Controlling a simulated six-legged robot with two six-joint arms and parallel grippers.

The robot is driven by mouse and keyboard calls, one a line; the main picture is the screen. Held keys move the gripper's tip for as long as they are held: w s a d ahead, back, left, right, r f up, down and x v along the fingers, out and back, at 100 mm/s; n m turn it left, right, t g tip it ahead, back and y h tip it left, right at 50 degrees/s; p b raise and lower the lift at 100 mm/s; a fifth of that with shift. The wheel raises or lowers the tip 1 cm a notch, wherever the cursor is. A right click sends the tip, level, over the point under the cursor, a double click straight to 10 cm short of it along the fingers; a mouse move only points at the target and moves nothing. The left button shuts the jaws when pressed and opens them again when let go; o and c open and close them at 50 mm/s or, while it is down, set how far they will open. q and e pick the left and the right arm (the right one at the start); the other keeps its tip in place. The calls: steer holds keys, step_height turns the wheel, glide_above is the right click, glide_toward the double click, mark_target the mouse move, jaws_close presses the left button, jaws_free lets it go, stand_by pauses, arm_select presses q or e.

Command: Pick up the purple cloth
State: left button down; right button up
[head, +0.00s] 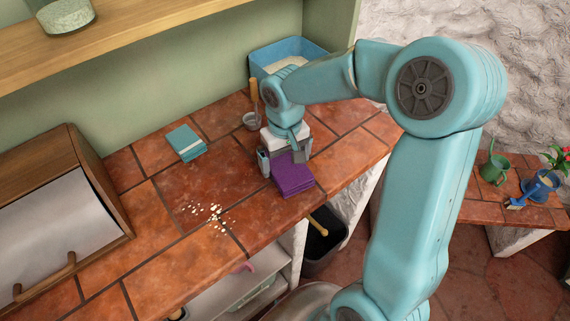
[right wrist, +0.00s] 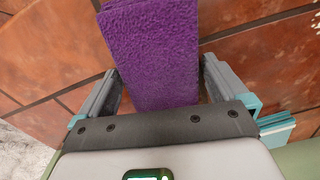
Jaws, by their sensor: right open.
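The folded purple cloth (head: 293,178) lies on the terracotta tile counter near its front edge. My right gripper (head: 284,157) is over its back end, pointing down. In the right wrist view the purple cloth (right wrist: 152,50) runs between the two fingers of the open right gripper (right wrist: 162,82). A gap shows between the cloth and the right-hand finger; the left-hand finger is close to the cloth. Whether the fingertips touch the counter is hidden. My left gripper is not in view.
A folded teal cloth (head: 186,142) lies to the left, with white crumbs (head: 208,217) in front of it. A wooden bread box (head: 95,180) stands at left. A black bin (head: 322,245) stands below the counter.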

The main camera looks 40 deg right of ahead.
mark_target(285, 162)
steer(key=shift+s, duration=0.15)
steer(key=shift+c, duration=0.7)
steer(key=c, duration=0.6)
steer(key=shift+c, duration=0.2)
step_height(285, 162, up, 20)
steer(key=p, duration=0.1)
steer(key=shift+p, duration=0.3)
